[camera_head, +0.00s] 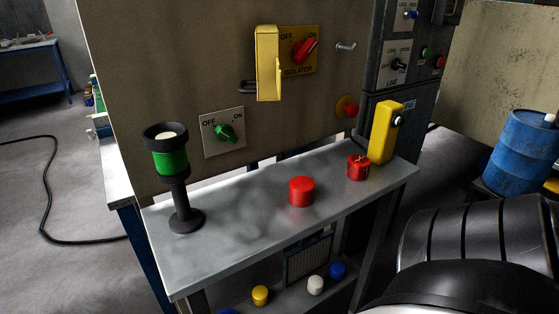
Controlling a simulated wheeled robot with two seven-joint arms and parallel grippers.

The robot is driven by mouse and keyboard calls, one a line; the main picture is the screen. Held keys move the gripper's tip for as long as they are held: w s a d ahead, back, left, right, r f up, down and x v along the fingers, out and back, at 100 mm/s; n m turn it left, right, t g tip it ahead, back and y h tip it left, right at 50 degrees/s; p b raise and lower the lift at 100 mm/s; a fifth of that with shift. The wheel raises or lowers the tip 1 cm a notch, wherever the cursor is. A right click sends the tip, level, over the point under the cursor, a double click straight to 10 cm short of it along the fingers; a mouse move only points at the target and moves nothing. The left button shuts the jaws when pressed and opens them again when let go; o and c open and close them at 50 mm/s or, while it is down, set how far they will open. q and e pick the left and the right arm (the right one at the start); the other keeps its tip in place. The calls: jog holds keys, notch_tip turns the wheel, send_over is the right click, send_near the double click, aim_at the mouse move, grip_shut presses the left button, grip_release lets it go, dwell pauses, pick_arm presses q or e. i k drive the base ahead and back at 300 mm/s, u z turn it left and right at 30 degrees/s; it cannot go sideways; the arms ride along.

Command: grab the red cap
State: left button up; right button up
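A plain red cap (301,191), short and round, sits on the grey metal bench top (240,215) near its middle. A second red round piece (358,167), with dark and pale marks on it, sits farther right on the same bench, apart from the first. I cannot tell from the picture which of the two the task names. Neither of my grippers shows. A black ribbed part of my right arm fills the lower right, to the right of the bench, without its fingers in view.
A black and green lamp-like stand (178,180) is at the bench's left. A yellow box (386,132) stands at its right end. Behind is a panel with a yellow handle (268,62) and switches. Yellow (260,295), white (316,285) and blue (338,270) caps lie on the lower shelf. A blue barrel (522,150) is far right.

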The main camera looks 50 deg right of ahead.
aim_at(302, 189)
jog(key=u, duration=0.05)
jog(key=k, duration=0.5)
jog(key=z, duration=0.85)
